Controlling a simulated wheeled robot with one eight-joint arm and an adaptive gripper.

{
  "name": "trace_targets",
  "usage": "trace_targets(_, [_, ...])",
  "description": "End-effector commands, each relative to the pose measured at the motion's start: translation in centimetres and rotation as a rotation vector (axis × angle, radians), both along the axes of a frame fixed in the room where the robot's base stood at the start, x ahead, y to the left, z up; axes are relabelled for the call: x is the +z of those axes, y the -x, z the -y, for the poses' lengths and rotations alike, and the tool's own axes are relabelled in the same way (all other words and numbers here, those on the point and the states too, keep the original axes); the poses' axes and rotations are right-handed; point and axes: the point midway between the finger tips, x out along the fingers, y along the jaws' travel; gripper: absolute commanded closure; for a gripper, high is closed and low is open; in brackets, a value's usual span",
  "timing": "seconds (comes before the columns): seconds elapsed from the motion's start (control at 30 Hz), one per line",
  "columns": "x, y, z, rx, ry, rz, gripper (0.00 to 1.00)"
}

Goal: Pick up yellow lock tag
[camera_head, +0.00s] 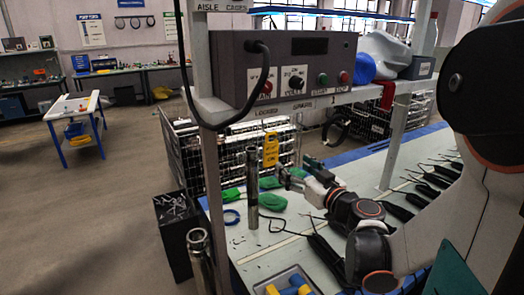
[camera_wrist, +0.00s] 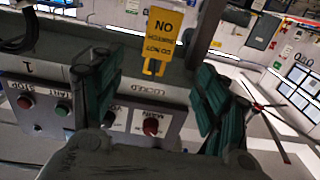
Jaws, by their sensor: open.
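The yellow lock tag (camera_head: 270,152) hangs upright below the shelf rail, a little beyond and to the left of my gripper in the head view. In the wrist view, which looks upside down, the yellow tag (camera_wrist: 161,32) has black lettering and a forked end against the rail. My gripper (camera_head: 288,172) is open and empty. In the wrist view its two green-padded fingers (camera_wrist: 156,85) stand wide apart, with the tag beyond and between them. I see no contact between fingers and tag.
A control box (camera_head: 300,68) with knobs and buttons sits on the shelf above the tag. A metal tube (camera_head: 252,188) stands upright just left of my gripper. Green pieces (camera_head: 272,202) and black-handled tools (camera_head: 398,207) lie on the bench. A shelf post (camera_head: 208,160) stands left.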

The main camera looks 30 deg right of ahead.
Motion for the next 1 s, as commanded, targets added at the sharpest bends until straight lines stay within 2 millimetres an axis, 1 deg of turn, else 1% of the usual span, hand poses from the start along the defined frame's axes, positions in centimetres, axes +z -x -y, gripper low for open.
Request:
trace_targets(0.07, [0.0,-0.8,0.2,-0.003,0.001,0.003,0.32])
trace_targets(0.3, [0.0,-5.3,-0.1,0.0,0.001,0.003,0.32])
trace_targets(0.4, [0.0,-6.9,-0.1,-0.001,0.001,0.002,0.32])
trace_targets(0.5, [0.0,-7.8,-0.1,-0.002,0.001,0.002,0.32])
trace_targets(0.77, [-0.2,-9.2,-0.3,-0.001,0.001,0.002,0.32])
trace_targets(1.0, [-0.5,-12.6,-0.5,-0.001,0.001,0.002,0.32])
